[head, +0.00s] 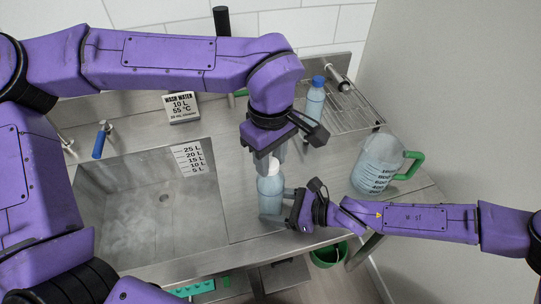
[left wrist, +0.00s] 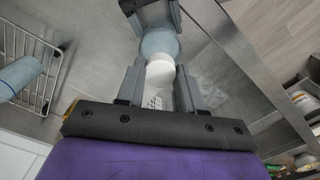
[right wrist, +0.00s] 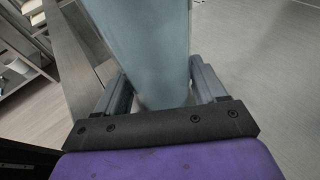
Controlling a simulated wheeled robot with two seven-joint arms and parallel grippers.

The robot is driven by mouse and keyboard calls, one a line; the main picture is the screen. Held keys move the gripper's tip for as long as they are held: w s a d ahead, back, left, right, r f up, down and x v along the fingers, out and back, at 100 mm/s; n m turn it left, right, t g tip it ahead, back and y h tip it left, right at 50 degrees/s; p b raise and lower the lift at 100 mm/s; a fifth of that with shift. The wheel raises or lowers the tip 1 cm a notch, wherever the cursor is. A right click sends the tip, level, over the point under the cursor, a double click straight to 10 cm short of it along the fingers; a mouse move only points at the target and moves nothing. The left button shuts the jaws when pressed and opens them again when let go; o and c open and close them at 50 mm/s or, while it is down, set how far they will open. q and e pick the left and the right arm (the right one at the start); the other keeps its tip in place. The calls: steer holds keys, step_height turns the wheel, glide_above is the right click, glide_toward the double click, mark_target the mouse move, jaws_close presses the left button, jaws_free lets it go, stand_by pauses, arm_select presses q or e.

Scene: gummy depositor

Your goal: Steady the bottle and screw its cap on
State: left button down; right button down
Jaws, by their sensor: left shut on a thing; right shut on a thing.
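A pale blue bottle (head: 270,194) stands upright on the steel counter right of the sink. A white cap (head: 274,165) is at its top, and it also shows in the left wrist view (left wrist: 160,72). My left gripper (head: 274,155) comes from above and is shut on the cap, one finger on each side. My right gripper (head: 284,197) comes in low from the right and is shut on the bottle's body. In the right wrist view its fingers flank the bottle (right wrist: 145,45). Whether the cap's thread is engaged cannot be seen.
The steel sink (head: 150,215) lies to the left, with a blue-handled tap (head: 101,140). A green-handled jug (head: 380,162) stands at the right. A green bucket (head: 327,254) is below the counter.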

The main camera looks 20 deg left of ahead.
mark_target(271, 163)
arm_select(q)
steer(key=m, duration=0.5)
steer(key=shift+m, duration=0.3)
steer(key=c, duration=1.1)
jaws_free()
steer(key=m, duration=0.2)
steer(key=shift+m, duration=0.3)
steer(key=o, duration=0.5)
steer(key=shift+c, duration=0.2)
step_height(271, 163, up, 12)
arm_select(e)
steer(key=c, duration=0.8)
jaws_free()
steer(key=o, duration=0.8)
